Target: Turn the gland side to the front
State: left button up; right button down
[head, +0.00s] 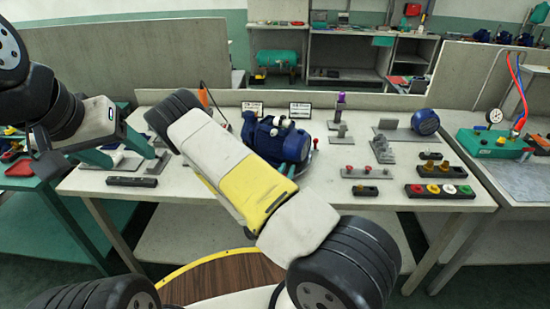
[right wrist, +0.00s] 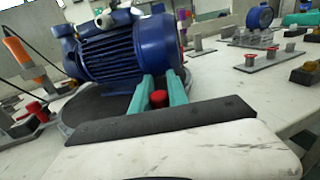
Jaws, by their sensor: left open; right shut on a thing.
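The blue pump (head: 276,136) with its finned motor stands on a round grey turntable (right wrist: 92,110) at the middle of the bench. In the right wrist view the pump (right wrist: 112,52) fills the upper left, its round end cover facing right. My right gripper (head: 290,170) is at the near side of the pump, partly hidden by my own arm. Its teal fingers are shut on a red knob (right wrist: 158,98) close to the turntable. My left gripper (head: 130,157) is open and empty over the bench's left end. I cannot tell which side of the pump is the gland side.
A dark block (head: 132,181) lies at the bench's front left. Small stands with red knobs (head: 367,170), a strip of coloured knobs (head: 440,190) and a blue round part (head: 425,121) stand on the right. An orange-handled tool (right wrist: 17,52) stands left of the pump.

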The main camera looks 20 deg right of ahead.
jog(key=shift+w+a+r, duration=0.15)
jog(key=shift+w, duration=0.1)
jog(key=c, duration=1.3)
grip_release()
jog(key=shift+s, duration=0.1)
